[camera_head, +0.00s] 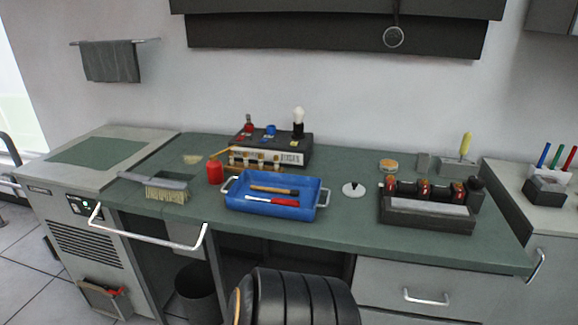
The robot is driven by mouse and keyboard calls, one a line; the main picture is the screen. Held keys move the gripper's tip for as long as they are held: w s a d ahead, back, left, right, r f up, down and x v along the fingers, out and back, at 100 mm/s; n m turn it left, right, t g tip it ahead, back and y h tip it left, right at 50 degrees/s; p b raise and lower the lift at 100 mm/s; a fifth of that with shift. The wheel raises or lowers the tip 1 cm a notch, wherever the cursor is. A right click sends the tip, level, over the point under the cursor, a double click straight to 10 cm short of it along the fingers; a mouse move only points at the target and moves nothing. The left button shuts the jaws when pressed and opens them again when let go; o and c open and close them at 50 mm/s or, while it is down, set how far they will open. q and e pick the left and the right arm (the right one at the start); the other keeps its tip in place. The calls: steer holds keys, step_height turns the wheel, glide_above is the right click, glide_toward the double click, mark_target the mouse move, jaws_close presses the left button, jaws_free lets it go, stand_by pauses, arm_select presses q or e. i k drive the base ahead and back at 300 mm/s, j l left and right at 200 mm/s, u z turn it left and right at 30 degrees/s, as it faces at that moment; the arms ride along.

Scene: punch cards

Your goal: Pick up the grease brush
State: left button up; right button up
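Neither of my grippers is in view. I cannot tell for certain which thing is the grease brush. A broad brush (165,190) with a grey handle and pale bristles lies at the left of the green bench top (345,215). To its right stands a small red pot (215,173), with a thin yellow-brown stick slanting up beside or out of it. A blue tray (268,208) with white handles holds a brown stick-like tool (274,190) and a red and white tool (270,201).
A dark box (270,145) with small items stands behind the tray. A dark rack (425,212) with red-brown rollers sits at right. A black chair (305,295) stands at the front. A white rail (150,238) spans the bench's left front. Bench top between tray and rack is mostly clear.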

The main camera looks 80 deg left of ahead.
mark_target(291, 193)
steer(key=u, duration=2.8)
